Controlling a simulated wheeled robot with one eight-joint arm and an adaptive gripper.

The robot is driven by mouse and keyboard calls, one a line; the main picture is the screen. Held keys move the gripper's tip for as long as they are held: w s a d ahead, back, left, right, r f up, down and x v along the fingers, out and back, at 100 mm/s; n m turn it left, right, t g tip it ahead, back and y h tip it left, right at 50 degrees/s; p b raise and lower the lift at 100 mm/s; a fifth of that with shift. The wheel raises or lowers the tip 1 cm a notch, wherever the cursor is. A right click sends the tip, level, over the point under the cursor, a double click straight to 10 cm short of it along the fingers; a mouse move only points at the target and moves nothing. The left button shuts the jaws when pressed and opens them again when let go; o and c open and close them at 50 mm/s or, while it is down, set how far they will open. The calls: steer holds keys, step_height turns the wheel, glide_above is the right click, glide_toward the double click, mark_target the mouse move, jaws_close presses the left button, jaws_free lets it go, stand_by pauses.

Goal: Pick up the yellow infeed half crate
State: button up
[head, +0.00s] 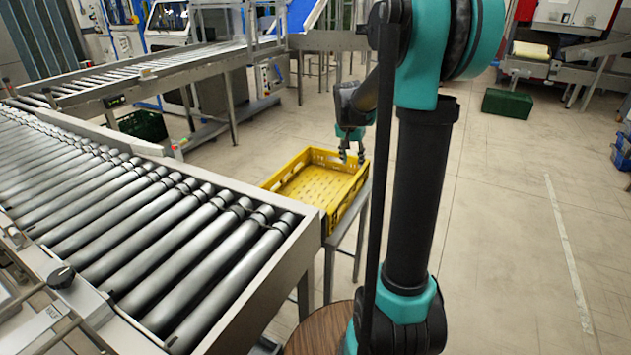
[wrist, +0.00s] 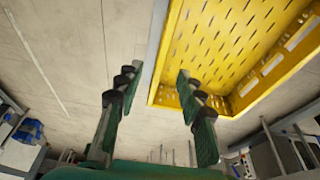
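The yellow half crate (head: 345,210) is empty and has slotted walls and floor. It sits upright on a narrow metal stand beyond the end of the roller conveyor. My gripper (head: 352,158) hangs over the crate's far right corner, fingers pointing down. In the wrist view my gripper (wrist: 155,75) is open, with a wide empty gap between its two green fingers. The crate (wrist: 165,97) fills the upper right there, and one corner of it appears between and beyond the fingertips. I cannot tell whether a finger touches the crate.
The roller conveyor (head: 312,222) runs along the left, close to the crate. A grey stand (head: 362,212) bears the crate. Dark green crates lie on the floor at back left (head: 143,125) and back right (head: 508,103). The floor at right is clear.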

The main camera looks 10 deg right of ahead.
mark_target(353, 183)
steer(key=x, duration=1.1)
steer(key=shift+w+f, duration=0.25)
steer(key=shift+w, duration=0.1)
steer(key=shift+a+x, duration=0.15)
steer(key=shift+x, duration=1.3)
steer(key=shift+a+x, duration=0.2)
steer(key=shift+x, duration=1.25)
steer(key=shift+s+f, duration=0.1)
jaws_close()
